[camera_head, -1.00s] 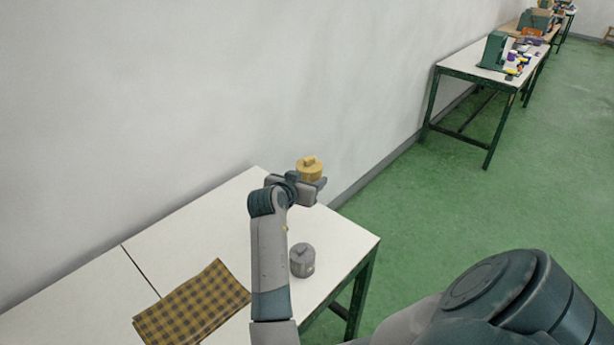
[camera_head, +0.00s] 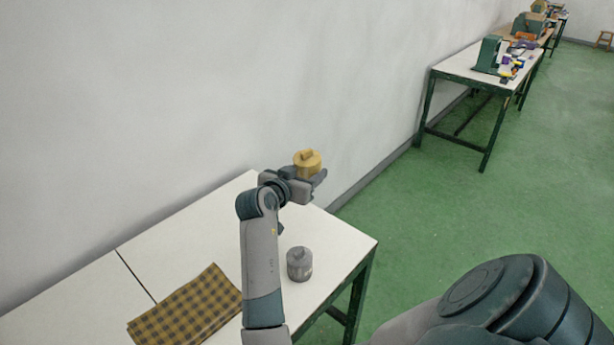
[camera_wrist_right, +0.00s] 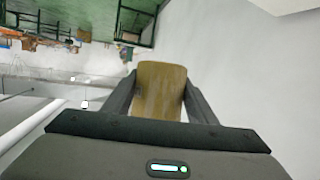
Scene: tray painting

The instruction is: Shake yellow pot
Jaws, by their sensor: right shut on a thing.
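The yellow pot (camera_head: 307,164) is a small lidded cylinder with a bar-shaped knob. My right gripper (camera_head: 314,183) is shut on it and holds it in the air above the far end of the white table (camera_head: 215,220), leaning slightly. In the right wrist view the yellow pot (camera_wrist_right: 160,90) sits between the two fingers (camera_wrist_right: 160,105), which press on its sides. A grey pot (camera_head: 299,265) of similar shape stands upright on the table, right of my right forearm. My left gripper is not in view.
A brown checked cloth (camera_head: 187,310) lies on the table at lower left. The white wall (camera_head: 200,90) runs behind the table. Green floor (camera_head: 420,215) is open to the right. Another table (camera_head: 470,66) with a green machine and small items stands farther away.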

